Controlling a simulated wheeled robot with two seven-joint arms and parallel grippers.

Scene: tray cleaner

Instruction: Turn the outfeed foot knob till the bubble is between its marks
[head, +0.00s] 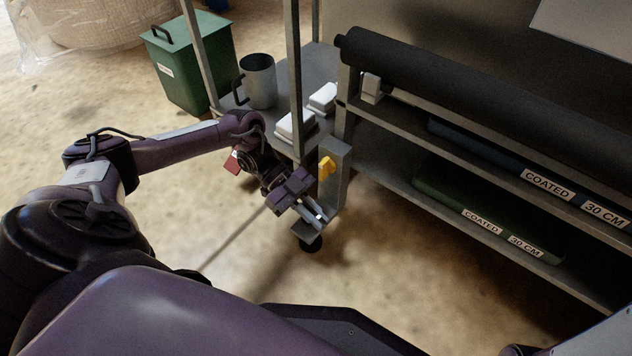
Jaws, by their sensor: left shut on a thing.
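My left gripper (318,219) reaches down to the foot at the lower front corner of the machine frame. Its jaws are shut on the foot knob (309,231), a pale grey piece mostly hidden behind the fingers. The dark round foot pad (311,245) stands on the floor just below. A small yellow piece (326,168) sits on the grey post above the gripper. I cannot make out a bubble or its marks in this view. My right gripper is not in view.
A rack with a black roller (450,88) and shelves labelled "COATED 30 CM" stands to the right. A cart shelf behind the gripper holds a grey mug (260,82) and white blocks (296,126). A green bin (190,62) stands behind. Floor in front is clear.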

